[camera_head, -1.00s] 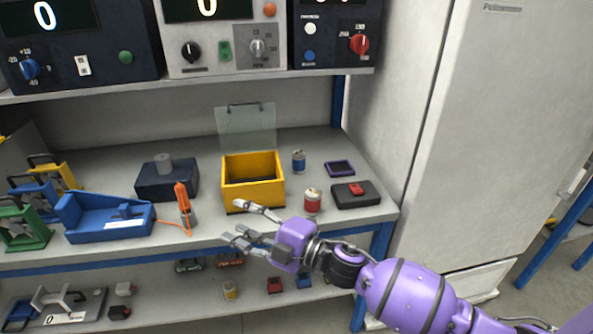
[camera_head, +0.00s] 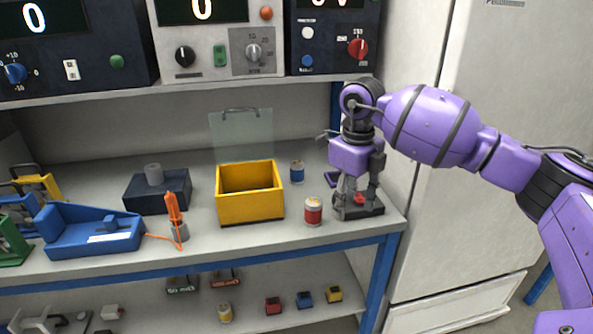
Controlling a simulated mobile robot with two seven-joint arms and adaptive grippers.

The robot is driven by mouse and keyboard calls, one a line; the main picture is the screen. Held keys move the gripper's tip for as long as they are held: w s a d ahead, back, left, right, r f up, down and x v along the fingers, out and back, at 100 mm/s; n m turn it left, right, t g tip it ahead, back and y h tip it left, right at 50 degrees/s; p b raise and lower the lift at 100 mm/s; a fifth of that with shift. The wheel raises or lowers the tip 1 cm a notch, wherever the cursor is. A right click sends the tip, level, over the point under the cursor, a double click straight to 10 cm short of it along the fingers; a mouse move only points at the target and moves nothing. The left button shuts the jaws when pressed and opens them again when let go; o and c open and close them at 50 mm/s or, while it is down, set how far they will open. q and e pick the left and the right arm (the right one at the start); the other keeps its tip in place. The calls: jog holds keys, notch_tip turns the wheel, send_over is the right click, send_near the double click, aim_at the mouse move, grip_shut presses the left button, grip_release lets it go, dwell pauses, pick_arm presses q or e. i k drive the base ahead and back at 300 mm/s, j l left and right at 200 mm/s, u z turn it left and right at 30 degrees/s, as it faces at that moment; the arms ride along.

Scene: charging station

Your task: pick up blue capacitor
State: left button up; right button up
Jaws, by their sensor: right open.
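The blue capacitor (camera_head: 297,172) is a small blue cylinder with a light top. It stands upright on the bench, just right of the yellow open box. My right gripper (camera_head: 357,196) points down to the right of it, over the dark block with a red part (camera_head: 366,210). Its fingers are spread and hold nothing that I can see. The gripper is apart from the blue capacitor in the picture and partly covers the dark block. My left gripper is not in view.
A red capacitor (camera_head: 313,211) stands in front of the blue one. The yellow box (camera_head: 249,208) with a raised clear lid (camera_head: 241,135) is to the left. Instruments sit on the shelf above (camera_head: 200,90). A tall pale cabinet (camera_head: 450,150) borders the bench on the right.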

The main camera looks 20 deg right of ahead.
aim_at(296, 166)
jog(key=i, duration=0.95)
